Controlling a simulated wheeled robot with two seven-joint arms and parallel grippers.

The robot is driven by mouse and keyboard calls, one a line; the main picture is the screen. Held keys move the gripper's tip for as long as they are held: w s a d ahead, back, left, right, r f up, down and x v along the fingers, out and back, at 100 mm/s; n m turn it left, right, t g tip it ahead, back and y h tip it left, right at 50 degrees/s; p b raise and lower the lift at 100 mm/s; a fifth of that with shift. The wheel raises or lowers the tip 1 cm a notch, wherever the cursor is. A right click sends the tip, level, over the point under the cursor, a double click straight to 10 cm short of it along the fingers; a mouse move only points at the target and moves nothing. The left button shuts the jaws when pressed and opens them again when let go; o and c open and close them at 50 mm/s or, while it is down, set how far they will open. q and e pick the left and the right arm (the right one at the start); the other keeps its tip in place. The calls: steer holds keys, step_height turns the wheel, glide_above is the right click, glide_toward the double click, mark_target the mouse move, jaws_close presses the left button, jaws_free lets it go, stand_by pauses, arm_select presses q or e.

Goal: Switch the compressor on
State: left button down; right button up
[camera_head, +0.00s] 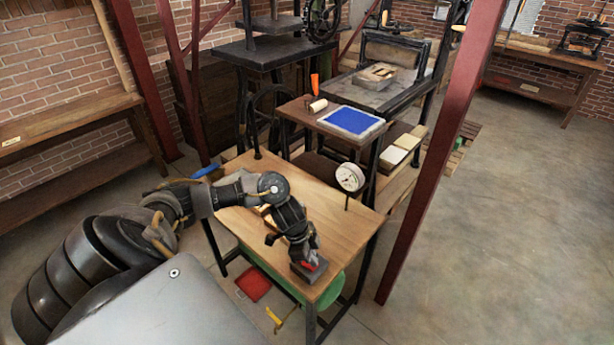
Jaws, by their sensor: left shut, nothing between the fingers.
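A small dark box with a red part (316,271), which looks like the switch, sits near the front corner of the wooden table (345,210). My left arm comes in from the left over the table and bends down. My left gripper (307,259) is shut and empty, pointing down at the box. It covers part of the box, and I cannot tell whether it touches the red part. A green rounded tank (331,294), likely the compressor, shows under the table, mostly hidden by the tabletop. My right gripper is not in view.
A round white gauge (350,177) stands on a stem at the table's right side. A small raised stand with a blue pad (352,120) is behind. A red post (440,150) rises to the right. A red item (253,284) lies below the table. Floor at right is clear.

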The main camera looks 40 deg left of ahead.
arm_select(q)
steer(key=shift+f, duration=0.45)
stand_by(0.3)
step_height(320, 180, up, 7)
steer(key=p, duration=0.7)
steer(key=shift+p, duration=0.4)
